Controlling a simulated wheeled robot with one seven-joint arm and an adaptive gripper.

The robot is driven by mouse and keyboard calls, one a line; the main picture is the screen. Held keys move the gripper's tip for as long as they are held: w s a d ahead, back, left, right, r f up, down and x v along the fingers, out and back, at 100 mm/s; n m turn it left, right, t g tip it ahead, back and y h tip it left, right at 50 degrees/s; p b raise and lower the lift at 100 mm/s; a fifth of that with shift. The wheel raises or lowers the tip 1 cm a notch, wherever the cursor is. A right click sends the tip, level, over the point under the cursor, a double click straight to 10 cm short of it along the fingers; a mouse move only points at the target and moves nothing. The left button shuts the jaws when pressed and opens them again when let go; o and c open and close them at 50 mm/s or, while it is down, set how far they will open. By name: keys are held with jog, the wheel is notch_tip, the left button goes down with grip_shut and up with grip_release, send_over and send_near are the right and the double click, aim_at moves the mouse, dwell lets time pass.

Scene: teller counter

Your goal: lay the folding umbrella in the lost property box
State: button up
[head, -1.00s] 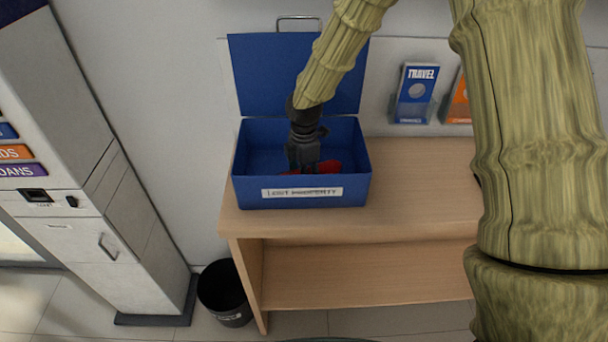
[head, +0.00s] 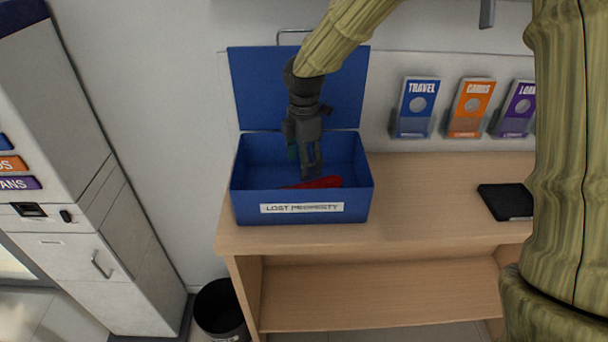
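The red folding umbrella (head: 320,183) lies low inside the blue lost property box (head: 352,205), near its front wall. The front wall hides part of it. The box lid (head: 342,85) stands open against the wall. My gripper (head: 312,175) points down into the box, just above the umbrella. Its fingers look a little apart, with nothing held between them. Whether a fingertip still touches the umbrella is hard to tell.
The box stands at the left end of a wooden counter (head: 425,205). A black tablet-like object (head: 505,201) lies on the counter at right. Leaflet holders (head: 416,107) line the wall. A black bin (head: 220,308) stands on the floor below, beside a grey machine (head: 85,200).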

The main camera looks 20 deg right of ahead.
jog(key=shift+r, duration=0.85)
jog(key=shift+r, duration=0.1)
